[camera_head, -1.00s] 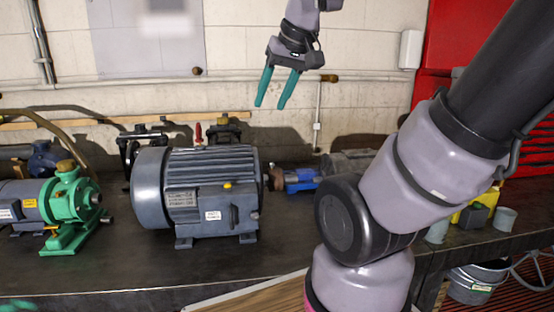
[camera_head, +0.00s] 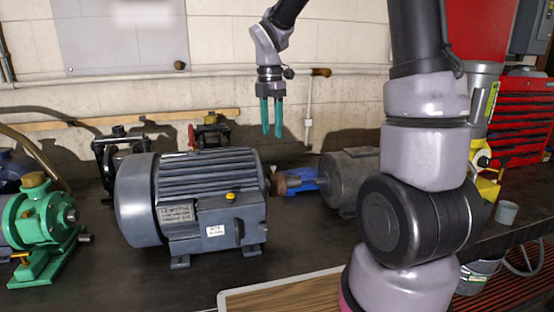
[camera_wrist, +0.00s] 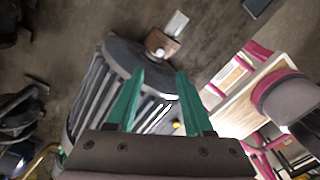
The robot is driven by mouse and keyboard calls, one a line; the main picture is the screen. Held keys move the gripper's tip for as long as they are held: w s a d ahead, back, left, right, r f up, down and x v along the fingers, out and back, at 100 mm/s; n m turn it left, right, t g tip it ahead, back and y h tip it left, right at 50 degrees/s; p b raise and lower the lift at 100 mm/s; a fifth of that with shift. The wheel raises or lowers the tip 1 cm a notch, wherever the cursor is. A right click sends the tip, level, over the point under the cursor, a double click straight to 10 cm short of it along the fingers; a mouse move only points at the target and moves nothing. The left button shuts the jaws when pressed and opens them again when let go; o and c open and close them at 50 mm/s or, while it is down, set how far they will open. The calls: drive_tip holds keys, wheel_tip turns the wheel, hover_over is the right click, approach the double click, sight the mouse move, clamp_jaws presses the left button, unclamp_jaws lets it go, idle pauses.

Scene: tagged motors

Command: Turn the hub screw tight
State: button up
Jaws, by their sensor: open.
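A large grey motor (camera_head: 205,215) stands on the dark bench in the head view; its ribbed body (camera_wrist: 100,95) also shows in the wrist view. A brown hub (camera_wrist: 163,44) sits at its shaft end, with a silver shaft (camera_wrist: 178,22) beyond it. A small pale round spot on the hub (camera_wrist: 160,52) may be the screw; it is too small to be sure. In the head view the hub (camera_head: 278,185) is small at the motor's right end. My gripper (camera_head: 272,132) is open and empty, its teal fingers (camera_wrist: 161,75) pointing down above the hub, apart from it.
A green pump (camera_head: 45,230) stands left of the motor. A darker motor (camera_head: 350,180) and a blue part (camera_head: 308,180) lie to the right behind. A wooden board (camera_head: 285,295) lies in front. A red tool cabinet (camera_head: 518,125) stands at the far right.

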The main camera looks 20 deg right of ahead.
sight(273, 166)
drive_tip(key=f, duration=0.9)
drive_tip(key=shift+s+d+f, duration=0.1)
drive_tip(key=shift+s+f, duration=0.1)
drive_tip(key=shift+f, duration=0.2)
